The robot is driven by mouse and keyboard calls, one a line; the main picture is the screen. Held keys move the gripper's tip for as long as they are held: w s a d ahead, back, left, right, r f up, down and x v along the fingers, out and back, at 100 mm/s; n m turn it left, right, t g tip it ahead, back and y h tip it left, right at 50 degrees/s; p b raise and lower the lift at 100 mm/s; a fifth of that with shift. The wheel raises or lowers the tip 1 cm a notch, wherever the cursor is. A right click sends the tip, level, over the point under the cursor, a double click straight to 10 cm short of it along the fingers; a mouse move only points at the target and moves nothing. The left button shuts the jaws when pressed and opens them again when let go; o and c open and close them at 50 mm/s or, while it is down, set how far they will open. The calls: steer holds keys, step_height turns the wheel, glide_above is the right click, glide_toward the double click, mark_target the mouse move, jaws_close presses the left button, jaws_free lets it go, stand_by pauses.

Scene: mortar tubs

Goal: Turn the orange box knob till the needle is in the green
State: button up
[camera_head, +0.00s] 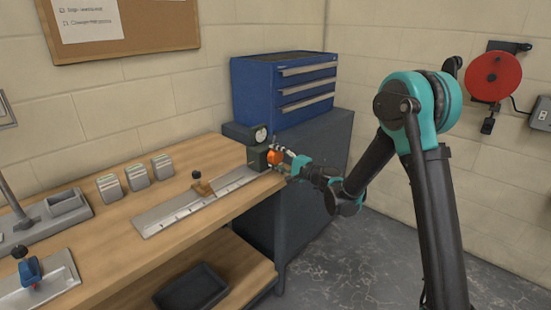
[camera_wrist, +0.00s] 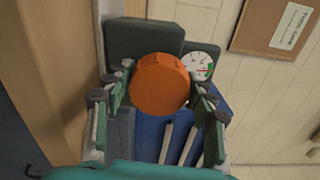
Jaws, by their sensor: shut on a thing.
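The orange knob (camera_head: 274,157) is on a dark box (camera_head: 257,160) at the right end of the workbench. A round white gauge (camera_head: 260,135) sits just above it. My gripper (camera_head: 285,164) is at the knob from the right. In the wrist view, the orange knob (camera_wrist: 160,84) lies between my gripper's fingers (camera_wrist: 160,98), which are shut on it. The gauge (camera_wrist: 197,64) shows beside it, with a red mark or needle low on the right close to a small green patch. I cannot tell whether the needle is in the green.
A blue drawer unit (camera_head: 285,90) stands behind the box. Several small grey blocks (camera_head: 137,177) stand near the wall. Open floor (camera_head: 350,265) lies right of the bench.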

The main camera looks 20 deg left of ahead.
steer(key=o, duration=1.1)
steer(key=v, duration=1.2)
steer(key=shift+w, duration=0.1)
steer(key=s+d+f+n+g+h, duration=0.1)
steer(key=s+d+f+h, duration=0.3)
steer(key=s+d, duration=0.4)
steer(key=s+d+f+n+g+h, duration=0.1)
steer(key=s+d+f+h, duration=0.3)
steer(key=d, duration=1.5)
steer(key=s+d+f+n+h, duration=0.3)
steer(key=s+d+h, duration=0.5)
steer(key=s+d, duration=0.3)
steer(key=shift+s+d+f+n+g+h, duration=0.2)
steer(key=shift+d+f, duration=0.2)
steer(key=shift+d, duration=0.3)
steer(key=shift+s+d+f+n+g+h, duration=0.1)
steer(key=shift+d+f+g, duration=0.1)
steer(key=shift+d+f, duration=0.35)
